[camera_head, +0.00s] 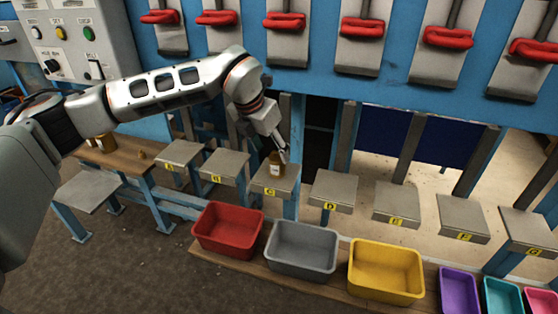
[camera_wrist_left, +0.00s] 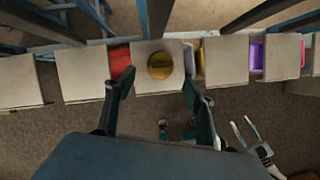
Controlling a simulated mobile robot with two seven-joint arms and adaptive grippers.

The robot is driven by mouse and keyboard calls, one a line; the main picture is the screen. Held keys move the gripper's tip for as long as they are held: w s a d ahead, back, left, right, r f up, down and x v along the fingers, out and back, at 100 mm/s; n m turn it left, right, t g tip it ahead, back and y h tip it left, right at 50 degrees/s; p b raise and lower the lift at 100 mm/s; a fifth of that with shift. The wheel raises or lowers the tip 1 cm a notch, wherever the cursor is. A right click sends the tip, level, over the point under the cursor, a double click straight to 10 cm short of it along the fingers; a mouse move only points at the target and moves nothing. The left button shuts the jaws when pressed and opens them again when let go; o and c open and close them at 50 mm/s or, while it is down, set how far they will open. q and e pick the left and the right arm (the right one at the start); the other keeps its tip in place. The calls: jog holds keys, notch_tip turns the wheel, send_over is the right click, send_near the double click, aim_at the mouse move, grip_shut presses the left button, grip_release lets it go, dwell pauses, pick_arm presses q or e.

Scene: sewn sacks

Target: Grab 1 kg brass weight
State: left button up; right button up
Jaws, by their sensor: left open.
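A brass weight (camera_head: 275,168) with a pale label stands upright on the grey platform marked C (camera_head: 268,187). The label is too small to read. My left gripper (camera_head: 283,150) is at the top of this weight, coming down from above, and partly overlaps it in the head view. In the left wrist view the weight (camera_wrist_left: 160,66) shows from above as a round brass top, between the directions of the two open fingers (camera_wrist_left: 157,82). The gripper holds nothing; I cannot tell whether a finger touches the weight.
Other brass weights (camera_head: 106,142) stand on the wooden bench at the left, with a small one (camera_head: 142,155) nearby. Neighbouring platforms, such as D (camera_head: 335,185), are empty. Red (camera_head: 228,230), grey (camera_head: 302,250) and yellow (camera_head: 386,272) bins stand in front. Red-handled clamps (camera_head: 285,22) hang above.

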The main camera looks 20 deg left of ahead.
aim_at(276, 158)
pick_arm(q)
jog(key=shift+w+f, duration=0.4)
jog(key=shift+f, duration=0.2)
jog(key=shift+d+f, duration=0.15)
jog(key=shift+f, duration=0.4)
jog(key=shift+w+p+x, duration=0.2)
jog(key=shift+p+x, duration=0.2)
jog(key=shift+x, duration=2.05)
grip_shut()
jog(key=shift+w+r, duration=0.1)
jog(key=shift+r, duration=0.15)
